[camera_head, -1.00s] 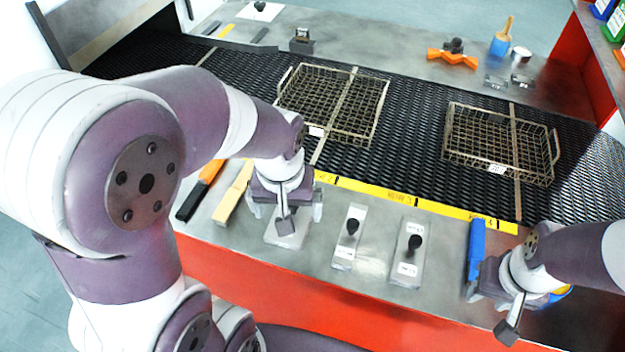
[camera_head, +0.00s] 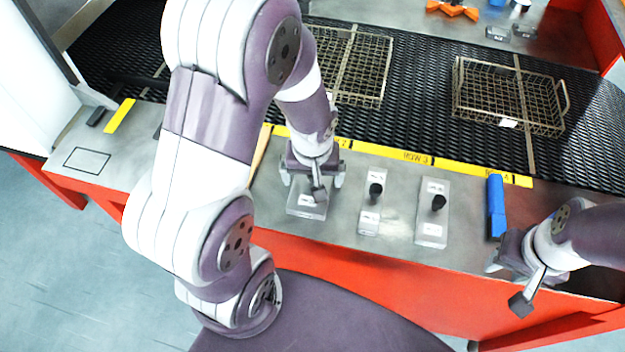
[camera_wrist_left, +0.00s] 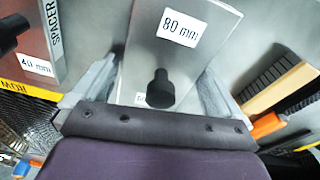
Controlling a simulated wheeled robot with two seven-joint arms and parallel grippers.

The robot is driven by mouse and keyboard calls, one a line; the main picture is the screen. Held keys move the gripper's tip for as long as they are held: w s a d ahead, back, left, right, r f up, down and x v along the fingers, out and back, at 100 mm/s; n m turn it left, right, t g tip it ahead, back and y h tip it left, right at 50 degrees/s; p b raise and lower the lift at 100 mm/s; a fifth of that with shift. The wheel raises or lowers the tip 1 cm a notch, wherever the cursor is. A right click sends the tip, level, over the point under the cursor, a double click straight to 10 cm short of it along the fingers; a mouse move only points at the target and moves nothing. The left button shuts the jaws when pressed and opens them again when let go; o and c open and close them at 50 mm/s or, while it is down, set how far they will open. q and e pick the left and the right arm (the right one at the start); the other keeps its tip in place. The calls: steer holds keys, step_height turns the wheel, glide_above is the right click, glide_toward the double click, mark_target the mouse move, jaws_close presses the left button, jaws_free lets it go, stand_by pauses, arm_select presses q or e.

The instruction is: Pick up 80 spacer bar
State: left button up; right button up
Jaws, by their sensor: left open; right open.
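The 80 spacer bar is a flat grey metal bar with a black knob and a white "80 mm" label; it shows in the left wrist view (camera_wrist_left: 205,45) and below my left gripper in the head view (camera_head: 306,205). My left gripper (camera_head: 311,180) is over this bar, pointing down. In the left wrist view its two open fingers (camera_wrist_left: 152,85) stand on either side of the bar around the black knob; contact cannot be told. My right gripper (camera_head: 508,275) is at the right by the front edge, beside a blue object, open with nothing seen in it.
Two more knobbed bars (camera_head: 371,200) (camera_head: 432,212) stand to the right; the left wrist view shows a "40 mm" label (camera_wrist_left: 37,66). A blue-handled object (camera_head: 496,205) lies near my right gripper. A wire basket (camera_head: 508,98) sits on the black mesh belt (camera_head: 422,120). A wooden-handled brush (camera_wrist_left: 280,85) lies close by.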

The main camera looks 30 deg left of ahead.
arm_select(q)
steer(key=c, duration=1.1)
